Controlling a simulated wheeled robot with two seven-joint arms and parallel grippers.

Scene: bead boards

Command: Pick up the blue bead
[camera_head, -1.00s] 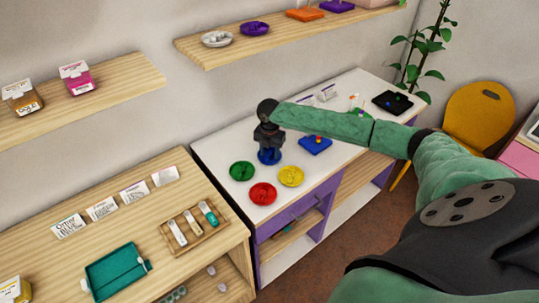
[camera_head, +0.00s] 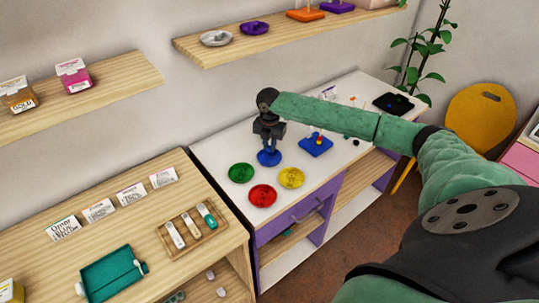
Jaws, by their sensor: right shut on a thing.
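My right gripper (camera_head: 268,149) points down just above the blue dish (camera_head: 269,158) on the white table. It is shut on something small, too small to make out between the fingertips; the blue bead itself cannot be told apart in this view. The green dish (camera_head: 241,173), red dish (camera_head: 263,196) and yellow dish (camera_head: 291,178) stand in front of the blue one. A blue bead board (camera_head: 316,145) with a peg and small coloured beads on it stands right of the gripper. My left gripper is not in view.
A black board (camera_head: 393,104) lies at the table's far end. My right forearm hides part of the table's back. The near wooden counter holds a teal tray (camera_head: 113,275) and a wooden tray (camera_head: 194,250). A wooden shelf (camera_head: 225,53) hangs above the table.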

